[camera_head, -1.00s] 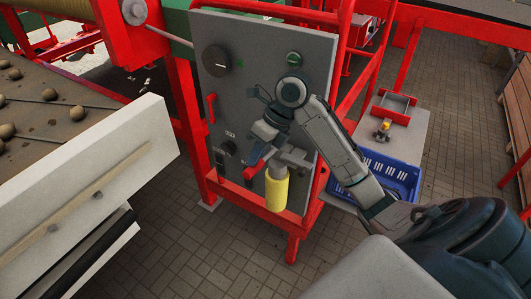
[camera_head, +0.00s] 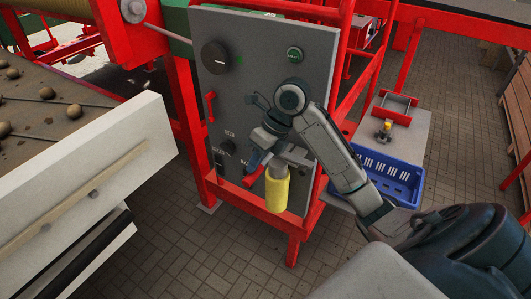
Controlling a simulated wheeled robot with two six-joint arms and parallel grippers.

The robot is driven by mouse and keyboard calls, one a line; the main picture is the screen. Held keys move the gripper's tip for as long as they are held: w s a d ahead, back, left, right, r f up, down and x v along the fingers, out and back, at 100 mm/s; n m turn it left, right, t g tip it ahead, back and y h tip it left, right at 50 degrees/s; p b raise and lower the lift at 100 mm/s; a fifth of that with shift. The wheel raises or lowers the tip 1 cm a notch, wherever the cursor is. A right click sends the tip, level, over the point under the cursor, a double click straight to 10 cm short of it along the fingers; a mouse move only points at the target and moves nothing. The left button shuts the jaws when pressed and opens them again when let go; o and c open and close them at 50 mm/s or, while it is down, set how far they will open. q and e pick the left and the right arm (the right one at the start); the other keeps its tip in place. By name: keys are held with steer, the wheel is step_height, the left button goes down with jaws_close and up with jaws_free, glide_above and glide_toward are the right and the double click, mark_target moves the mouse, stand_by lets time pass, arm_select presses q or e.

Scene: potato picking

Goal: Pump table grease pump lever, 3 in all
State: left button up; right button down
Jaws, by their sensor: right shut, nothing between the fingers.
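The grease pump (camera_head: 277,190), a yellow cylinder with a grey head, is fixed at the lower front of the grey panel. Its red lever (camera_head: 252,166) sticks out to the left of the pump head, at an angle. My right gripper (camera_head: 262,147) is in front of the panel, just above and beside the lever. It is shut with nothing held. It partly hides the pump head and lever, so I cannot tell whether it touches the lever. My left gripper is not in view.
The grey panel (camera_head: 232,100) carries a black knob, a green button and a red handle. A conveyor (camera_head: 60,105) with several potatoes lies on the left behind a white side board. A blue crate (camera_head: 385,178) and a grey table (camera_head: 412,135) stand right.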

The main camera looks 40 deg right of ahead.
stand_by(0.3)
steer(key=shift+f, duration=0.25)
steer(key=shift+w+d+r+p, duration=0.1)
steer(key=shift+d+r+p, duration=0.1)
steer(key=shift+r+p, duration=0.6)
steer(key=shift+w+d+r+p, duration=0.15)
steer(key=shift+r+p, duration=0.3)
steer(key=shift+r, duration=0.6)
steer(key=shift+d+r+p, duration=0.2)
steer(key=shift+r+p, duration=0.45)
steer(key=shift+r, duration=0.25)
steer(key=shift+f, duration=0.15)
steer(key=shift+s+a+f+b, duration=0.15)
steer(key=shift+a+f+b, duration=0.1)
steer(key=shift+f+b, duration=0.25)
steer(key=shift+f, duration=0.15)
steer(key=shift+a+f+b, duration=0.2)
steer(key=shift+f+b, duration=0.15)
steer(key=shift+f, duration=0.2)
steer(key=shift+s+f, duration=0.1)
steer(key=shift+f, duration=0.05)
